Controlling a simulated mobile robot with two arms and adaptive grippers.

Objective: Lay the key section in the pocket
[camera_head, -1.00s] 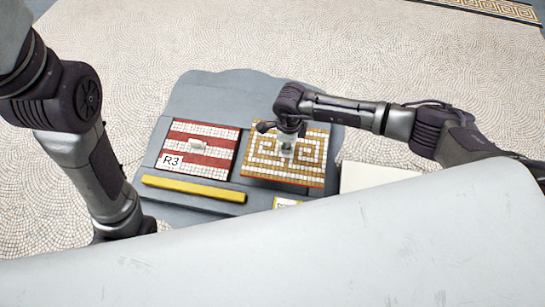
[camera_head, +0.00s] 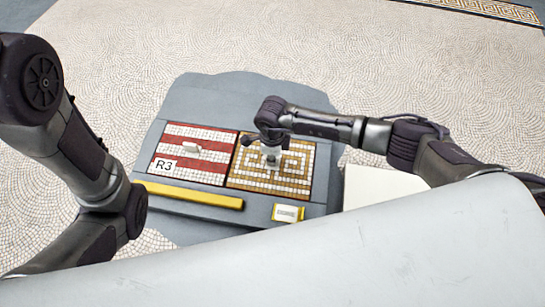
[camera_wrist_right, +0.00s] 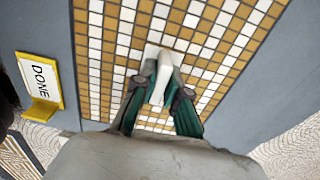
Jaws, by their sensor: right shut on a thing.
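The key section (camera_head: 298,178) is a square panel of gold and white tiles in a Greek-key pattern. It is at the right half of the grey bed (camera_head: 225,95), close beside the red-and-white panel. My right gripper (camera_head: 272,159) is above it, shut on the pale handle on its face. In the right wrist view, the fingers (camera_wrist_right: 160,92) clasp this white handle, with the key section's tiles (camera_wrist_right: 222,45) beneath. The pocket's floor is hidden under the panel. I cannot tell whether the panel rests fully down. My left arm shows, but its gripper is out of view.
The red-and-white panel (camera_head: 215,132) marked R3 has its own pale handle. A yellow bar (camera_head: 190,195) lies along the front. A yellow-framed sign (camera_head: 288,213) stands at front right; it reads DONE in the wrist view (camera_wrist_right: 40,82). A cream block (camera_head: 375,185) is at right.

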